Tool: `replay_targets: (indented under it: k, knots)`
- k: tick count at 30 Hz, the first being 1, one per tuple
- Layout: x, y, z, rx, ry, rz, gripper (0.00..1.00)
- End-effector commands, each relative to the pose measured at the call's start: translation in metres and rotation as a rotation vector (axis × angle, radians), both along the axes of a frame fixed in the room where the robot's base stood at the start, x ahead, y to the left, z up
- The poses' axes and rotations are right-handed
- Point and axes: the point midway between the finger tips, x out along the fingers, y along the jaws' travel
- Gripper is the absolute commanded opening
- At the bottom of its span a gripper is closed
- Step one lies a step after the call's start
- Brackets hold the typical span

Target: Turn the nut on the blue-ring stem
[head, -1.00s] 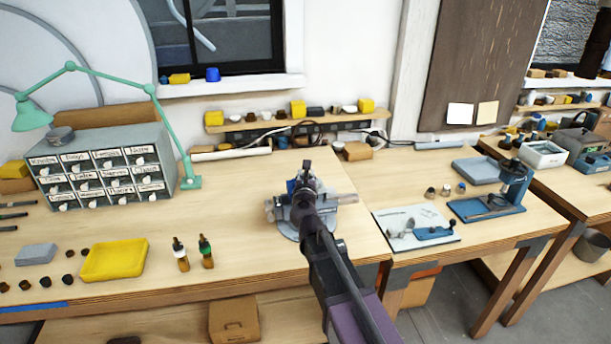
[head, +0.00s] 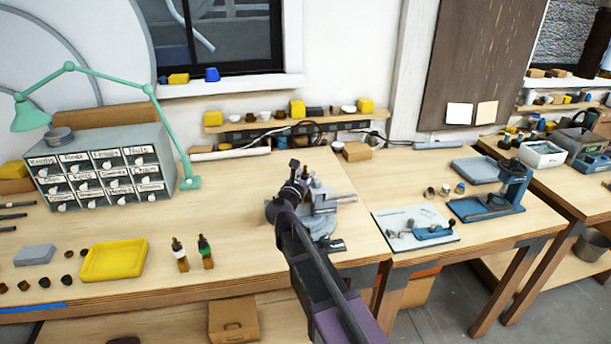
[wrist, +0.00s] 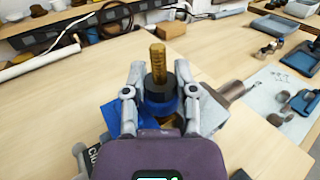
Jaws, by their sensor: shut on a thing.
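The blue-ring stem shows in the wrist view as a threaded brass rod (wrist: 157,56). A dark nut-like collar (wrist: 156,88) sits around it, with a blue ring (wrist: 160,107) just below. My gripper (wrist: 160,76) has one grey finger on each side of the stem, shut at the dark collar; the exact contact is hard to see. In the head view my gripper (head: 292,182) is at the left side of the grey vise (head: 322,222) on the bench. The stem's lower part is hidden behind my gripper body.
A blue press (head: 497,194) stands on the right bench. The bench between bottles and vise is clear.

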Motion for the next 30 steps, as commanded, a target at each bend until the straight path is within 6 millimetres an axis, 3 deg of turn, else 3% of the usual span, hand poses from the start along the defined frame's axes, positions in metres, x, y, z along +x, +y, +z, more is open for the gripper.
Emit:
replay_targets:
  k: [2,3,6,7,22,30]
  knots:
    - [0.0,0.0,0.001,-0.002,-0.001,0.001,0.0]
    - [0.001,0.0,0.001,-0.002,-0.001,0.001,0.39]
    - [0.0,0.0,0.0,-0.001,-0.001,0.002,0.69]
    - [0.0,0.001,0.0,-0.001,-0.001,0.002,0.73]
    - [-0.004,0.002,0.0,0.0,0.0,0.003,0.73]
    - [-0.029,0.009,0.0,0.0,0.0,0.005,0.73]
